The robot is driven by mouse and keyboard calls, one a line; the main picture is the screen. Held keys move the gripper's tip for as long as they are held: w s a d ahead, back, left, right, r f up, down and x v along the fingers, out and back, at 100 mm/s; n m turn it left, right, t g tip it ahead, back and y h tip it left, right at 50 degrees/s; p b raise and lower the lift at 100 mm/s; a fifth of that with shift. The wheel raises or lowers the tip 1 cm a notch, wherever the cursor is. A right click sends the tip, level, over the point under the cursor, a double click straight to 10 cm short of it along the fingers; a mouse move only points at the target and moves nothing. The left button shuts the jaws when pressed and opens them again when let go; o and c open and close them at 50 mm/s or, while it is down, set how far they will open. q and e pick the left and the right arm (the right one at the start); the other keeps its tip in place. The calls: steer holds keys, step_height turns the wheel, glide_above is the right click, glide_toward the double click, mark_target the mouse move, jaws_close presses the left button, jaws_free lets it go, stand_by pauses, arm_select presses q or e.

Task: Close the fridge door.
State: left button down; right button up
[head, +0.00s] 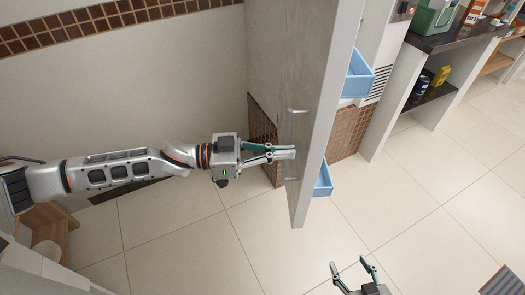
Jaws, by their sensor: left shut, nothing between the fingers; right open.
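The fridge door (315,150) is a tall grey wood-look panel in the middle of the head view. It stands open, seen nearly edge-on. A thin bar handle (291,130) runs along its left face. My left gripper (292,152) comes in from the left, shut and empty, with its fingertips at the door's left face beside the handle. I cannot tell whether they touch the door. My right gripper (349,262) is open and empty at the bottom edge, apart from the door. The fridge inside is mostly hidden behind the door.
Light blue bins (357,76) (323,180) show past the door's right side. Dark-topped shelves (450,40) with a green box (433,18) and small goods stand at the upper right. A wooden stool-like piece (45,232) is lower left.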

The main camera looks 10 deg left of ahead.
arm_select(q)
steer(key=shift+x, duration=1.25)
